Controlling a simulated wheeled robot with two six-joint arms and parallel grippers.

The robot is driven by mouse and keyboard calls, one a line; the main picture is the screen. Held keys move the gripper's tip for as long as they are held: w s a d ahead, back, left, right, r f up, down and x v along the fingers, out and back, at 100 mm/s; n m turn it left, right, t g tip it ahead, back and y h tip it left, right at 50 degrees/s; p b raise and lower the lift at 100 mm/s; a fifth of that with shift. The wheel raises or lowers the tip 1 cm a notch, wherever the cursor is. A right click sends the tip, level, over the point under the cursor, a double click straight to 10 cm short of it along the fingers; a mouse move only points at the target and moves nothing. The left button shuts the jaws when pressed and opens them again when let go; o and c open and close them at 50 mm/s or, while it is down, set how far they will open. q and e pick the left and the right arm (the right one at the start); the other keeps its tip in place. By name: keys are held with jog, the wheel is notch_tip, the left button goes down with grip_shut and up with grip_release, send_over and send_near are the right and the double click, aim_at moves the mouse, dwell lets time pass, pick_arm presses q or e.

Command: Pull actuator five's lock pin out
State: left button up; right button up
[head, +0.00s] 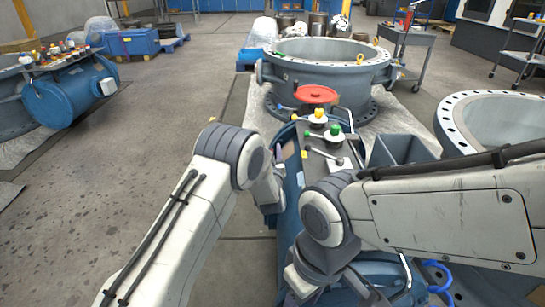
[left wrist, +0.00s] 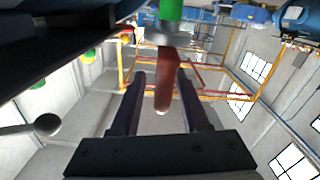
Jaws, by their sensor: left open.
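In the left wrist view my left gripper (left wrist: 161,75) is open, its two dark fingers apart on either side of a reddish-brown tapered rod (left wrist: 166,82). The rod hangs below a grey metal piece (left wrist: 168,37) with a green part (left wrist: 171,9) above it. I cannot tell whether this rod is the lock pin, and no actuator number is readable. In the head view my left wrist (head: 268,188) is at the left side of the blue actuator body (head: 291,185), its fingers mostly hidden. My right gripper (head: 335,280) is low at the front, its jaws unclear.
On the actuator's top are a red handwheel (head: 316,94), a yellow knob (head: 320,113) and a green knob (head: 335,130). A large flanged valve ring (head: 325,70) stands behind; another (head: 460,150) is at right. A ball-ended rod (left wrist: 45,124) is left of my left gripper.

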pick_arm(q)
jog(key=s+p, duration=0.2)
jog(key=s, duration=0.8)
jog(key=shift+r, duration=0.1)
